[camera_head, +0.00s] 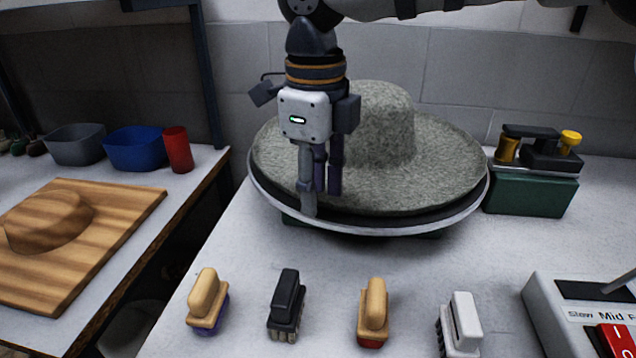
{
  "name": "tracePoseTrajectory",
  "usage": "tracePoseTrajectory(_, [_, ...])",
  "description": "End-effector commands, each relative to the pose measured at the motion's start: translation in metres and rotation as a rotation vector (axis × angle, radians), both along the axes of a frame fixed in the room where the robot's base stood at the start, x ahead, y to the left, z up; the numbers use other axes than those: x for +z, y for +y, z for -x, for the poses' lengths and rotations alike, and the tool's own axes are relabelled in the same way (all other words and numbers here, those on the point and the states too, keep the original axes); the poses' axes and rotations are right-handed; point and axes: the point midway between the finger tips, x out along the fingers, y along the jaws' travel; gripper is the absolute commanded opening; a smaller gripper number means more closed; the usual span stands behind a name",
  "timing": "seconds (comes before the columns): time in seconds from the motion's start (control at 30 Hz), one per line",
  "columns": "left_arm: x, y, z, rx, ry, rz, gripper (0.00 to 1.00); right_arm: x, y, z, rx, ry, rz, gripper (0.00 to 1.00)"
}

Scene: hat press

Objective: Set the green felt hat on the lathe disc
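The felt hat (386,130) is grey-green, with a rounded crown and a wide brim. It lies crown up over the lathe disc (410,227), and its brim covers most of the disc. The disc's dark surface and pale metal rim show along the front; whether the brim touches it all round cannot be told. My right gripper (322,203) points down at the hat's front left brim, left of the crown. Its fingers are apart with a gap between them, and the near fingertip overlaps the brim's front edge. My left gripper is not in view.
Several brushes stand along the front, including a black one (286,305). A switch box (585,315) is at front right, a green block with tools (530,192) at back right. Across a gap, the left table holds a wooden hat form (50,220), bowls and a red cup (177,150).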

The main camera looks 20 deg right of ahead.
Motion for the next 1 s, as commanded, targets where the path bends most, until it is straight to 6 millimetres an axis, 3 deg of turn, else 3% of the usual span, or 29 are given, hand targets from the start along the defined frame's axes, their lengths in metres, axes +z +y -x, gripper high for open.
tracePoseTrajectory(0.13, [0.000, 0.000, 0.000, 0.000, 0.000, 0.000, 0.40, 0.000, 0.000, 0.000, 0.000, 0.001, -0.001, 0.33])
tracePoseTrajectory(0.23, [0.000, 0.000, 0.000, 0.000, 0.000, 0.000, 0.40, 0.011, 0.001, 0.000, -0.001, -0.002, -0.001, 0.33])
tracePoseTrajectory(0.5, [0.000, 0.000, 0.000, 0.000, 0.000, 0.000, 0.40, 0.083, 0.003, 0.001, -0.001, -0.004, 0.000, 0.33])
tracePoseTrajectory(0.63, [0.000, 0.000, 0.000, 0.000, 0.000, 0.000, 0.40, 0.108, 0.004, 0.002, -0.001, -0.002, -0.001, 0.33])
tracePoseTrajectory(0.8, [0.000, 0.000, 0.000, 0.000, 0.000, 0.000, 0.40, 0.120, 0.003, 0.003, 0.000, 0.000, 0.000, 0.33])
tracePoseTrajectory(1.0, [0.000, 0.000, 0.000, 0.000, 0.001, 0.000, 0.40, 0.120, 0.004, 0.003, 0.000, 0.001, -0.001, 0.33])
